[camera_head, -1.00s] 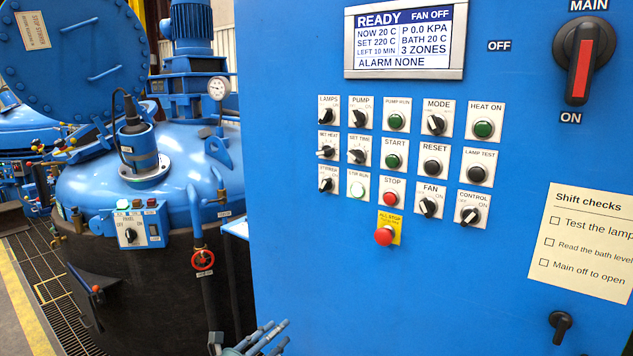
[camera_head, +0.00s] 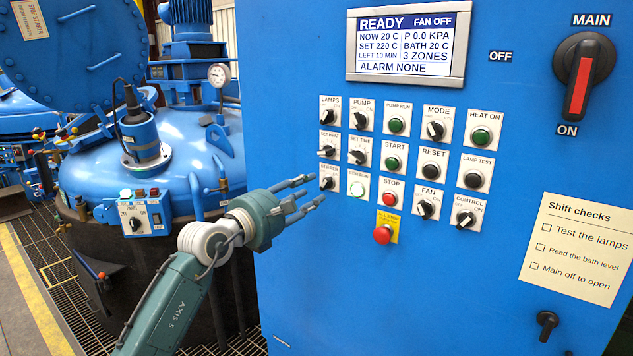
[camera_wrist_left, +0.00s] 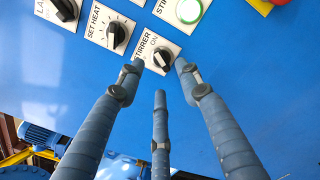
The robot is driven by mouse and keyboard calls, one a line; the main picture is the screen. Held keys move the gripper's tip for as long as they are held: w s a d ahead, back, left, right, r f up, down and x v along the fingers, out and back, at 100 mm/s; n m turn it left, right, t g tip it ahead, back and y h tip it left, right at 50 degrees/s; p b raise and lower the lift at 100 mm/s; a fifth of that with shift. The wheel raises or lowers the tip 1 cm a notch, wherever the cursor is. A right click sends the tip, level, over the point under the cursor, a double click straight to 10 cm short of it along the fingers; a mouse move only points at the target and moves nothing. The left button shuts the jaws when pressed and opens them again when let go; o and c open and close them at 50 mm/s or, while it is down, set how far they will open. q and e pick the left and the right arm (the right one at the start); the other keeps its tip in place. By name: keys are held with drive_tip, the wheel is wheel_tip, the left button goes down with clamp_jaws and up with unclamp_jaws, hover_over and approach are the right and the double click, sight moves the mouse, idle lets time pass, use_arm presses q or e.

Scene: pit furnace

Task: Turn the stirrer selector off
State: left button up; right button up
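The stirrer selector (camera_head: 327,183) is a small black knob on a white plate at the left of the panel's third row. In the wrist view the knob (camera_wrist_left: 163,57) sits close to the ON label and appears turned that way. My left gripper (camera_head: 315,188) comes in from the left, its fingers open and pointing at the selector. In the wrist view the fingertips (camera_wrist_left: 158,68) lie to either side of the knob with a third below; I cannot tell whether they touch it. The stir run lamp (camera_head: 357,189) beside it glows green-white. My right gripper is not in view.
The set heat knob (camera_head: 327,151) is close above the selector. The red all-stop button (camera_head: 383,234) is to the lower right. The main switch (camera_head: 579,85) is at upper right. A blue furnace vessel (camera_head: 90,180) stands left of the cabinet.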

sight(326, 184)
use_arm(q)
drive_tip(key=shift+p+x, duration=0.35)
drive_tip(key=shift+x, duration=1.6)
clamp_jaws()
